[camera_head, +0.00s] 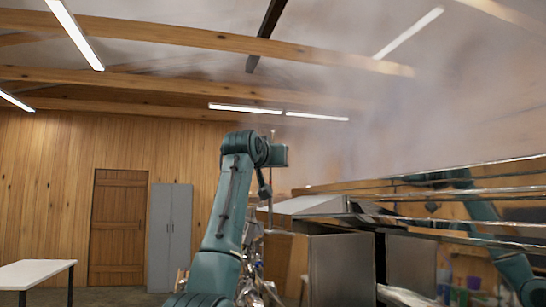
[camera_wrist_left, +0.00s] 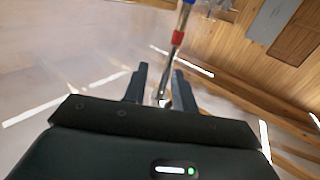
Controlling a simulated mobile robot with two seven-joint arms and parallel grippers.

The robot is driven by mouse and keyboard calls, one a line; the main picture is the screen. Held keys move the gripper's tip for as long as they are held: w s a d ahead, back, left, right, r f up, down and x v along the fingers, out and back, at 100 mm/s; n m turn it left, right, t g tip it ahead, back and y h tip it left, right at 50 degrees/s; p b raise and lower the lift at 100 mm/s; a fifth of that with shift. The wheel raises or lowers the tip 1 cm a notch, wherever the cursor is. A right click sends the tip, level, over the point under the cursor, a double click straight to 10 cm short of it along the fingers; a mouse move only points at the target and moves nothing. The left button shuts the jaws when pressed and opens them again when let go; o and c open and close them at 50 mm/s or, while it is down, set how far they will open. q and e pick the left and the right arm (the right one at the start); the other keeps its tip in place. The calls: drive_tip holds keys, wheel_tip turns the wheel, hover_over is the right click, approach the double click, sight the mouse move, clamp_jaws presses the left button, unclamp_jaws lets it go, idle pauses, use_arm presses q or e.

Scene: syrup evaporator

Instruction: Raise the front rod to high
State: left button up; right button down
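In the left wrist view a thin metal rod (camera_wrist_left: 175,55) with a red band and a blue band runs down toward my left gripper (camera_wrist_left: 160,86). Its lower end shows between the two dark fingers, nearer the right one, with a gap on the left. The fingers are apart; I see no firm grip on the rod. In the head view my left arm rises in the middle, and the gripper (camera_head: 266,190) is small and partly hidden there. A thin upright rod (camera_head: 271,212) shows beside it. Whether this is the banded rod I cannot tell. My right gripper is not visible.
The steel evaporator (camera_head: 342,268) fills the right, with long metal edges and steam above. A teal arm shape, perhaps a reflection, shows among them. A white table (camera_head: 36,273), a door (camera_head: 118,228) and a grey cabinet (camera_head: 170,238) stand at left.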

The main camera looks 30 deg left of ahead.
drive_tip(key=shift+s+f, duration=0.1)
use_arm(q)
clamp_jaws()
idle(0.4)
